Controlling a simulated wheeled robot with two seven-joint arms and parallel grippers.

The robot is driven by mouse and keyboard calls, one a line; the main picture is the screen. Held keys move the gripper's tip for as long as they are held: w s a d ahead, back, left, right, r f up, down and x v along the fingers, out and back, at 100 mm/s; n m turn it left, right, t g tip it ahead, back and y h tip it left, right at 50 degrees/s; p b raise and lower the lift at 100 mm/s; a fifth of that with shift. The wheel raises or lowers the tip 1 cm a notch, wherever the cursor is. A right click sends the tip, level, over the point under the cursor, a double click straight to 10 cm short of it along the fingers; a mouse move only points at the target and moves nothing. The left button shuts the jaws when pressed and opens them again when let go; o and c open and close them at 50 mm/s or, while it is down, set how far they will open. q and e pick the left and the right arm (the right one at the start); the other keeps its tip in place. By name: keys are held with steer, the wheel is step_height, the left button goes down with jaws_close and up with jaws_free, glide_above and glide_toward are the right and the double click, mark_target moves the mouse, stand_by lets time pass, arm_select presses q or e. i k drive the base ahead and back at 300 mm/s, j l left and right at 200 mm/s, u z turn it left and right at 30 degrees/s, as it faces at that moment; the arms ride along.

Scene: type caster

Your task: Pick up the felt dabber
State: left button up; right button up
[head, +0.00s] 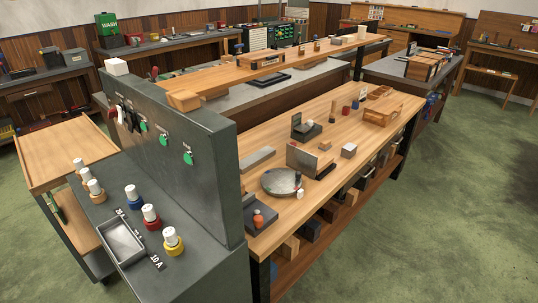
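I cannot tell for sure which object is the felt dabber; several small items are candidates. An orange-red knob-shaped item (258,217) stands on a dark slab (262,224) at the near end of the wooden workbench. A small white-topped item (300,194) stands beside a round grey disc (281,181). Red (346,110) and dark blue (355,104) small pieces stand farther along the bench. Neither of my grippers is in view.
A grey metal cabinet (135,225) with an upright panel stands at near left, bearing several white-capped bottles (150,215) and a metal tray (121,243). A wooden-topped cart (60,155) adjoins it. Green floor (400,230) is clear at right.

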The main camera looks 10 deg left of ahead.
mark_target(325, 145)
steer(key=i+l, duration=0.3)
steer(key=i+l+u, duration=0.85)
steer(key=k+u, duration=0.1)
steer(key=u, duration=0.3)
